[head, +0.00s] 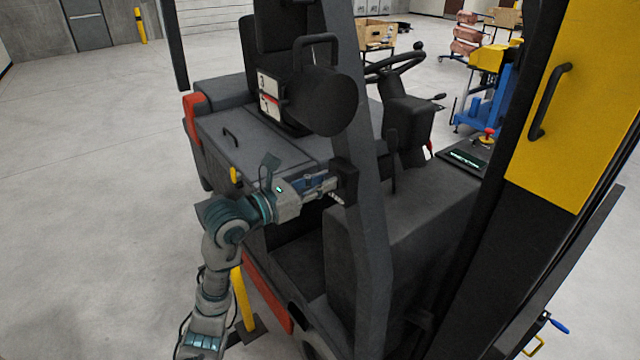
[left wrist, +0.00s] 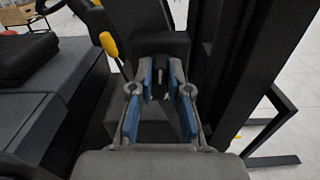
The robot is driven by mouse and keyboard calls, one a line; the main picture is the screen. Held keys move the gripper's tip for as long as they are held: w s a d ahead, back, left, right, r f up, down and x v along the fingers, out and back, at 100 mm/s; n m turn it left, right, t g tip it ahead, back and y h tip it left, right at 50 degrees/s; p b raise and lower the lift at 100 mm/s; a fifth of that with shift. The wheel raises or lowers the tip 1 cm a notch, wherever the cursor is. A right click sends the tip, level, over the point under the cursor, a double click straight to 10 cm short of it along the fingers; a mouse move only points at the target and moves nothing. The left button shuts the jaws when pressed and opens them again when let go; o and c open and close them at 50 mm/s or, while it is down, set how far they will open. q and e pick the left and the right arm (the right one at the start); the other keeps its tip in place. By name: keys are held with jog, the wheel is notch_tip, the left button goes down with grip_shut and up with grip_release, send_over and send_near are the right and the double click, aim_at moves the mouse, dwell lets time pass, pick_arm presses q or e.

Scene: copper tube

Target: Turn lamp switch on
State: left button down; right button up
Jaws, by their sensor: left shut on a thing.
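A dark round lamp (head: 325,100) with a handle on top is mounted on the forklift's pillar. Below it, a small black box (head: 345,181) sits on the same pillar. My left gripper (head: 332,184) reaches this box from the left, its fingertips at the box's face. In the left wrist view, the blue-padded fingers of my left gripper (left wrist: 160,90) close around a small dark lever-like switch (left wrist: 161,83) in front of a dark block (left wrist: 160,48). The switch is partly hidden by the fingers. My right gripper is not in view.
The forklift pillar (head: 369,235) stands right beside the gripper. The steering wheel (head: 394,65) and a yellow panel (head: 575,100) are farther right. A yellow knob (left wrist: 108,44) shows at the upper left in the left wrist view. Open floor (head: 90,190) lies to the left.

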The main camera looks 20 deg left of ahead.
pick_arm(q)
jog(key=shift+s+d+f+m+b, duration=0.1)
jog(key=shift+m+b, duration=1.05)
jog(key=shift+m, duration=0.75)
jog(key=shift+s+d+f+m+b, duration=0.1)
jog(key=shift+m+b, duration=1.1)
jog(key=shift+m, duration=0.7)
jog(key=shift+d+f+m+b, duration=0.1)
jog(key=shift+m+b, duration=1.05)
jog(key=shift+m, duration=0.75)
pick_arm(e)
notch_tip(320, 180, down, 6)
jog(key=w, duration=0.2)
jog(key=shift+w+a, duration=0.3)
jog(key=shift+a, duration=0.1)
